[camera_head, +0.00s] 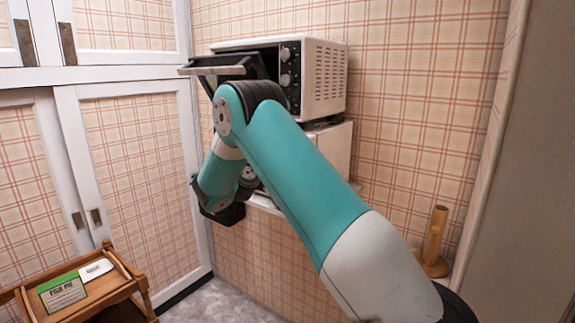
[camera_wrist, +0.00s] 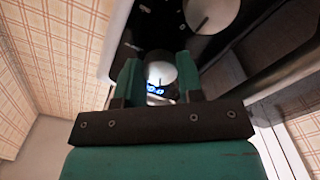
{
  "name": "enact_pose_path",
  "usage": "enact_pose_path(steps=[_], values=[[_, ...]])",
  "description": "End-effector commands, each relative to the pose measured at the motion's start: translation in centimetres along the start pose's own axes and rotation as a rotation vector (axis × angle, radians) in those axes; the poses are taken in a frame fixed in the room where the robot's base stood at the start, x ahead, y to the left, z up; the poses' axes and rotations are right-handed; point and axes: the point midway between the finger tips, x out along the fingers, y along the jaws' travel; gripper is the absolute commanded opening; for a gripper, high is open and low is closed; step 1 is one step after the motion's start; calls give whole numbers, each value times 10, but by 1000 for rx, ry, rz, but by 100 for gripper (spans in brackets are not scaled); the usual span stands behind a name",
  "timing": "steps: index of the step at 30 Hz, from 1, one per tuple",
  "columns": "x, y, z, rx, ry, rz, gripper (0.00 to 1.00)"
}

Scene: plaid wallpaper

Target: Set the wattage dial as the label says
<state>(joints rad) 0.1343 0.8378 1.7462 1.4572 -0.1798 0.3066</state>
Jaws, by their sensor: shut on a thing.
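My gripper (camera_wrist: 158,76) has its two teal fingers on either side of a round pale dial (camera_wrist: 161,72) in the wrist view, shut on it. The dial's pointer mark and scale are hidden or too small to read. A second pale dial (camera_wrist: 210,14) with a dark pointer line shows on the same black panel, apart from the fingers. A lit blue display (camera_wrist: 155,89) shows between the fingers, partly covered. In the head view, the white appliance (camera_head: 335,150) is mostly behind my arm. A green and white box (camera_head: 62,292), seemingly reading "Fish Pie", lies on the cart.
A white toaster oven (camera_head: 324,80) with its door (camera_head: 217,66) open stands above the white appliance. The wooden cart (camera_head: 118,290) at lower left also holds a small white item (camera_head: 96,269). A wooden holder (camera_head: 434,245) stands at right. Cupboard doors line the left.

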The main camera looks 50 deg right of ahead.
Motion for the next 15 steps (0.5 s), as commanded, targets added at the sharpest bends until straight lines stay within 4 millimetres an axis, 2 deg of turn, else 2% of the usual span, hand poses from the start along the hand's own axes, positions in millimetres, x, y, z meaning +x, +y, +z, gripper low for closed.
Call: enact_pose_path(steps=[6,15], values=[[0,0,-1,-147,2,-1,11],[0,0,-1,-261,2,-1,11]])
